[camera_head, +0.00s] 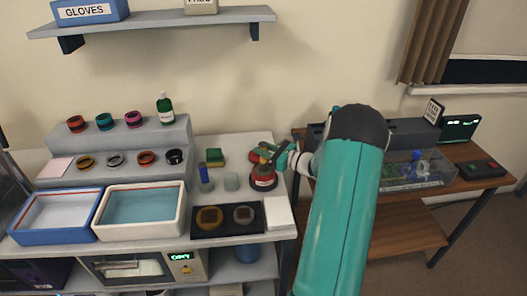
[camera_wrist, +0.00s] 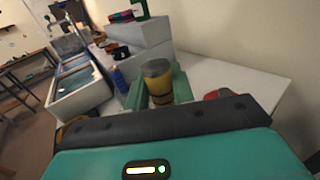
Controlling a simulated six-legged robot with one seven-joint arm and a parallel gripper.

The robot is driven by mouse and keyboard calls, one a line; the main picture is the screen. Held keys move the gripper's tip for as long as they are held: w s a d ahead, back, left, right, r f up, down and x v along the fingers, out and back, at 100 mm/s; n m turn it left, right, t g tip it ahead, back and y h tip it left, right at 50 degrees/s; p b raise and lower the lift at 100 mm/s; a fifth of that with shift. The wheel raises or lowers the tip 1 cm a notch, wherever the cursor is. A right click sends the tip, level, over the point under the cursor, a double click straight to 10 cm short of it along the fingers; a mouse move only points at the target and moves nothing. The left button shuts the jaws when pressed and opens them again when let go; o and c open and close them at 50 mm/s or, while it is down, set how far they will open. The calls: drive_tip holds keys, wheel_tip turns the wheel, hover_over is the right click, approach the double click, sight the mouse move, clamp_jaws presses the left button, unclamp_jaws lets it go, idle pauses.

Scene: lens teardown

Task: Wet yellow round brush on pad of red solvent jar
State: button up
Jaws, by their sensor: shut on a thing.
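My gripper (camera_head: 276,155) is shut on the yellow round brush (camera_head: 265,152), just above the red solvent jar (camera_head: 263,183). In the wrist view the brush (camera_wrist: 157,78) shows as a yellow cylinder with a dark band between my two green fingers (camera_wrist: 158,88). The brush's lower end and the jar's pad are hard to make out, so I cannot tell whether they touch. In the wrist view only a red part of the jar (camera_wrist: 216,95) shows, to the right of my fingers.
A dark tray (camera_head: 228,231) with two round parts and a white pad (camera_head: 278,213) lie in front. Two basins (camera_head: 140,211) stand further left.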

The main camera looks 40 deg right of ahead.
drive_tip(key=shift+r, duration=3.15)
